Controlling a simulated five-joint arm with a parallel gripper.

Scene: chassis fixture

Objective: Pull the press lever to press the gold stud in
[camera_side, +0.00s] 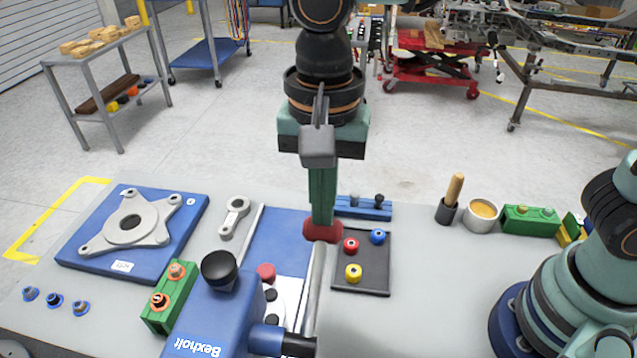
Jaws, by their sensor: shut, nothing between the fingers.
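The blue press marked Bexholt (215,315) stands at the front of the bench, with a black round knob (219,268) on top. A silver bar (314,288), apparently its lever, rises beside the press to a dark red knob (323,232). My gripper (321,218) points down with its green fingers shut and empty. Its tips meet the red knob in the picture; I cannot tell whether they touch it. I cannot make out a gold stud at the press; the press body may hide it.
A black tray (374,287) with red, blue and yellow studs lies close right of the bar. A green block (168,296) with copper-coloured studs stands left of the press. A blue plate with a grey bracket (131,228) lies farther left.

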